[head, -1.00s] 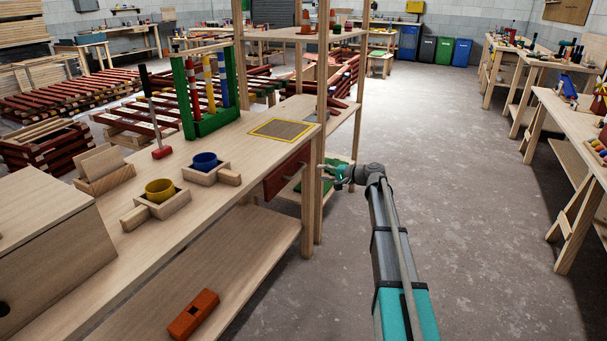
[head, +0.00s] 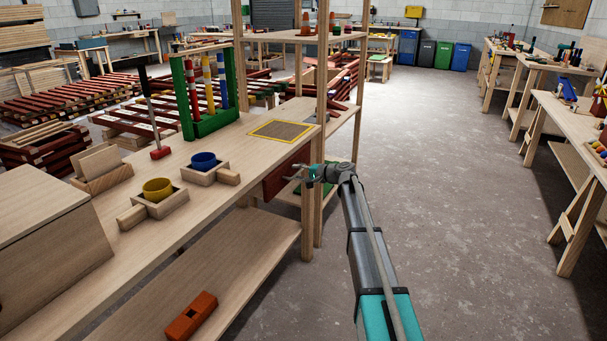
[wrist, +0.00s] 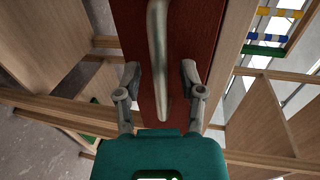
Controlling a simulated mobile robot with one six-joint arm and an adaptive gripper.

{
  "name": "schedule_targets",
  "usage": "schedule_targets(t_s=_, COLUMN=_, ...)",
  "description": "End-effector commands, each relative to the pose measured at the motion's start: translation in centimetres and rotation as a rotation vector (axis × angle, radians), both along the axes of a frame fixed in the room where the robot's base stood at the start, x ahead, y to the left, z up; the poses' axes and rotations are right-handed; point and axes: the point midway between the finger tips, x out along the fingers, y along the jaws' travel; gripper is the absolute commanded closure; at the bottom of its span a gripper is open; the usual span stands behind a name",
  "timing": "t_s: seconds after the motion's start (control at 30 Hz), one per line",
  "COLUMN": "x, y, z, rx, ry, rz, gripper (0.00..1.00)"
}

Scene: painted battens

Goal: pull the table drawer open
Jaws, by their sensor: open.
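The table drawer has a dark red front (head: 283,176) under the right end of the wooden table (head: 120,235). It looks shut. In the wrist view the red drawer front (wrist: 195,30) fills the upper middle, with its curved metal handle (wrist: 158,60) running down between my fingers. My gripper (wrist: 160,85) is open, one finger on each side of the handle's lower end, with a gap on both sides. In the head view my gripper (head: 300,178) is right in front of the drawer and hides the handle.
A wooden post (head: 319,150) of the shelf frame stands close beside my gripper. The floor (head: 430,200) to the right is clear.

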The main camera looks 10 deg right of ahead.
Motion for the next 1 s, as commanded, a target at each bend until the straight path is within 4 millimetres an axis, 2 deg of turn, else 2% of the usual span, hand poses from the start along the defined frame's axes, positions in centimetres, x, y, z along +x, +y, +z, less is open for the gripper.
schedule_targets(t_s=0.17, x=0.0, y=0.0, z=0.0, rx=0.0, ry=0.0, rz=0.0, gripper=0.51)
schedule_targets(t_s=0.43, x=0.0, y=0.0, z=0.0, rx=0.0, ry=0.0, rz=0.0, gripper=1.0)
schedule_targets(t_s=0.67, x=0.0, y=0.0, z=0.0, rx=0.0, ry=0.0, rz=0.0, gripper=1.0)
schedule_targets(t_s=0.7, x=0.1, y=-2.4, z=0.0, rx=-0.001, ry=0.0, rz=-0.006, gripper=1.0)
schedule_targets(t_s=0.8, x=0.1, y=-0.8, z=0.0, rx=0.0, ry=-0.001, rz=-0.004, gripper=1.0)
schedule_targets(t_s=1.0, x=-0.5, y=0.2, z=0.0, rx=-0.001, ry=0.0, rz=0.008, gripper=1.0)
